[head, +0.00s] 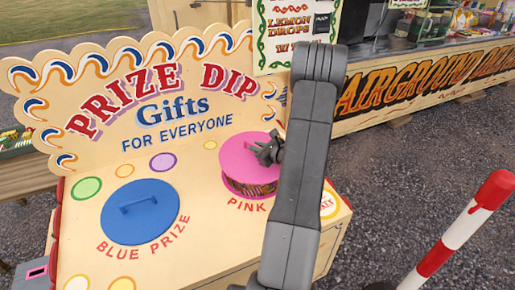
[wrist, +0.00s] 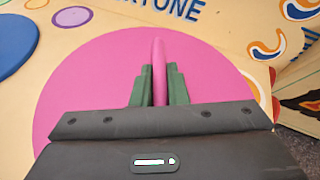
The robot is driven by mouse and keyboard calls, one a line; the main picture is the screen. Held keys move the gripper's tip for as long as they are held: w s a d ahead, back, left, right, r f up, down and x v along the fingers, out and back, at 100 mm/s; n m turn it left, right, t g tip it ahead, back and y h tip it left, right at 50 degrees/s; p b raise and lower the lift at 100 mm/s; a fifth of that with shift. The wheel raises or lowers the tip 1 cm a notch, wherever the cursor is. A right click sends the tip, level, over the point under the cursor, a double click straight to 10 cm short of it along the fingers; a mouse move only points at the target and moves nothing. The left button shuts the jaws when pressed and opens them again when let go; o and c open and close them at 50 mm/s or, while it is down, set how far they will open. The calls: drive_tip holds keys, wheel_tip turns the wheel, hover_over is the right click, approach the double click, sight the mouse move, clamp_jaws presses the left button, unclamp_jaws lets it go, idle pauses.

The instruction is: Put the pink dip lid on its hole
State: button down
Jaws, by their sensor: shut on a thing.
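The pink dip lid (head: 240,158) is a round disc on the right of the cream counter in the head view. It fills much of the wrist view (wrist: 85,85). My gripper (head: 268,151) is shut on the lid's upright pink handle, which stands between the green-grey fingers in the wrist view (wrist: 159,88). The lid is over the pink hole (head: 248,188), whose patterned contents show in a gap below the lid's near edge. The far side of the hole is hidden by the lid.
A blue lid (head: 138,212) with a handle lies flat on the counter at left. The PRIZE DIP backboard (head: 150,95) stands behind. A red-and-white pole (head: 462,232) stands at right. My arm hides part of the counter's right side.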

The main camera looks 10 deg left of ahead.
wheel_tip(320, 180, down, 6)
drive_tip(key=b, duration=0.3)
drive_tip(key=shift+w+a, duration=0.1)
drive_tip(key=shift+w, duration=0.05)
drive_tip(key=shift+w+f+b, duration=0.1)
drive_tip(key=shift+f+b, duration=0.6)
drive_tip(key=shift+b, duration=0.3)
drive_tip(key=shift+f+b, duration=0.65)
drive_tip(key=shift+b, duration=0.1)
idle(0.3)
drive_tip(key=c, duration=1.3)
unclamp_jaws()
drive_tip(key=shift+c, duration=0.2)
